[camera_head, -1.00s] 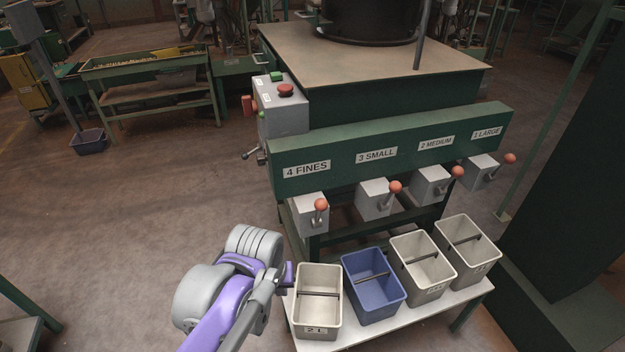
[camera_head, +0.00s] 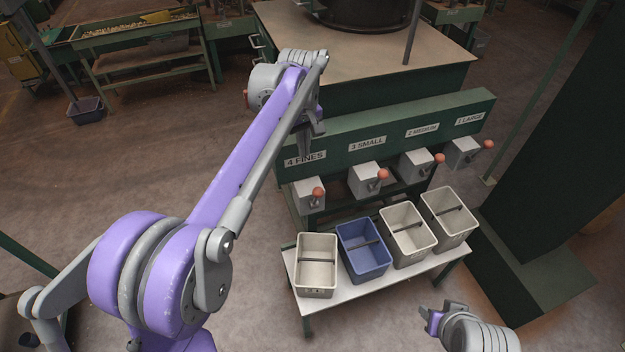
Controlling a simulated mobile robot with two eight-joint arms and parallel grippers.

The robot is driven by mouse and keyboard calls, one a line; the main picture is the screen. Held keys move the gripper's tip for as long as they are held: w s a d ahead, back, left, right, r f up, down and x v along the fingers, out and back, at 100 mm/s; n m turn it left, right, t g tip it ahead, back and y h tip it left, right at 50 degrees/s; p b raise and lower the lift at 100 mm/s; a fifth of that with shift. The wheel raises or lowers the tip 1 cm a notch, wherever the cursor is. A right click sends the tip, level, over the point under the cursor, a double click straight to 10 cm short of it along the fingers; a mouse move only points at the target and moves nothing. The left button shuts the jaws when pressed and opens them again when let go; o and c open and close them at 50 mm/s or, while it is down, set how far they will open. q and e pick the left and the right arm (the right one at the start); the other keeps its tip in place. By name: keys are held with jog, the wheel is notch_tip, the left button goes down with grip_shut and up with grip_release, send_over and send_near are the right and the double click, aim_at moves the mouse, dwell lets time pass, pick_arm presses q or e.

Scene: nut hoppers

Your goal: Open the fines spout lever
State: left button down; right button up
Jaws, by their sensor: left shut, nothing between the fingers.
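The fines spout (camera_head: 304,197) is a grey box under the "4 FINES" label (camera_head: 297,161). My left arm reaches across from the lower left. My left gripper (camera_head: 305,150) points down in front of the green panel by the "4 FINES" label, above the fines spout in the picture. It is shut and empty and appears apart from the lever. My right gripper (camera_head: 436,318) is low at the right, in front of the bin table; its finger gap is unclear.
Three more spouts with orange knobs, small (camera_head: 365,181), medium (camera_head: 415,167) and large (camera_head: 463,153), continue to the right. Grey bins (camera_head: 317,283) and a blue bin (camera_head: 366,271) stand below on a white table (camera_head: 345,301). A dark green column (camera_head: 545,160) stands at the right.

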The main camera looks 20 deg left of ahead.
pick_arm(q)
jog(key=shift+s, duration=0.15)
send_over(316, 199)
jog(key=w+a, duration=0.4)
notch_tip(316, 199, down, 9)
jog(key=shift+f, duration=0.2)
jog(key=s+d+f, duration=0.2)
jog(key=shift+s+d, duration=0.25)
jog(key=shift+d, duration=0.1)
